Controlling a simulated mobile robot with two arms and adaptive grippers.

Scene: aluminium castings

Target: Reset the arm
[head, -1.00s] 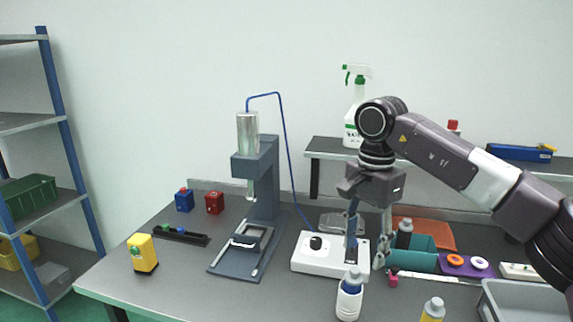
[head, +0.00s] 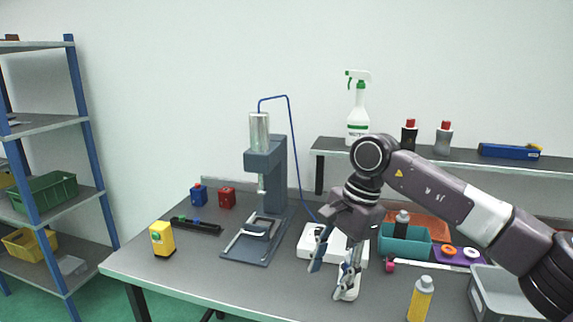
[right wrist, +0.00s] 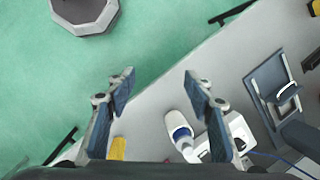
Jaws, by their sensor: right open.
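My right arm (head: 447,192) reaches in from the right over the table in the head view. Its gripper (head: 331,281) is open and empty, with its fingers spread and pointing down toward the table's front. In the right wrist view the open fingers (right wrist: 159,80) show with table edge and green floor beyond them. A white bottle (right wrist: 176,127) stands close to the right finger in that view. In the head view, the gripper partly hides this bottle and the white control box (head: 312,245). My left gripper is not in view.
A yellow bottle (head: 420,299) and a grey bin (head: 497,306) stand right of the gripper. A dark press (head: 268,190) stands to its left. A teal bin (head: 404,247) is behind it. The table's front left (head: 190,285) is clear.

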